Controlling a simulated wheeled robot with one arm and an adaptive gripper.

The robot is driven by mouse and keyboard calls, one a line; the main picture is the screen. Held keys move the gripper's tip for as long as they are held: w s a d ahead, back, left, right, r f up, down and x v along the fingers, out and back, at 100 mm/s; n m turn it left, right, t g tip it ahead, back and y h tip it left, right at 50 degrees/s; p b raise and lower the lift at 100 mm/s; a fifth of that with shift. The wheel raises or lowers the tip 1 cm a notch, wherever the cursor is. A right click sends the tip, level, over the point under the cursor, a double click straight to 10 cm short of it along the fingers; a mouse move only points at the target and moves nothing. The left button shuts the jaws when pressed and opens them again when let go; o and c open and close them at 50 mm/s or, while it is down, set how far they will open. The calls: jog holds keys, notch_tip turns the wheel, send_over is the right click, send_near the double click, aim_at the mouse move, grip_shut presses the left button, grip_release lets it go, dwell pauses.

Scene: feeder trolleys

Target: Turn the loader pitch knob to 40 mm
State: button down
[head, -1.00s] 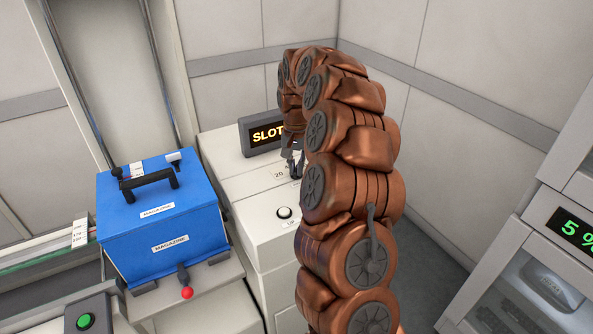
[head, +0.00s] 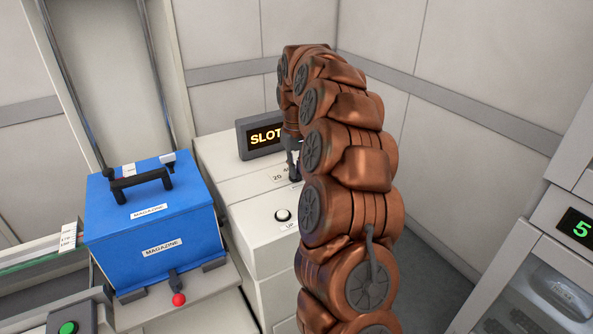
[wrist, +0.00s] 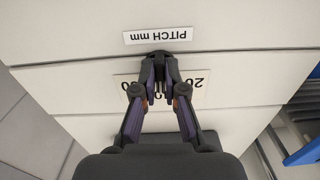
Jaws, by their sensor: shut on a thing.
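The loader pitch knob (wrist: 159,57) is a small dark knob below the upside-down "PITCH mm" label (wrist: 158,35) in the wrist view. My gripper (wrist: 159,72) is shut on it, with both fingers closed around its sides. The scale plate (wrist: 178,82) shows "20" at right; the other numbers are partly covered by the fingers, so the pointer's setting cannot be read. In the head view my gripper (head: 293,169) reaches down at the white loader top, beside the "20" and a partly hidden "40" on the scale (head: 279,177). The knob is mostly hidden there.
A "SLOT" display (head: 258,138) stands behind the scale, partly covered by my arm. An "UP" button (head: 283,215) lies in front. A blue magazine (head: 150,225) sits left, with a red-tipped lever (head: 178,299) before it. A glass-fronted cabinet (head: 540,270) is at right.

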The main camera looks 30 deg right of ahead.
dwell(0.3)
jog(key=c, duration=1.2)
grip_release()
jog(key=shift+c, duration=0.2)
notch_tip(320, 180, up, 12)
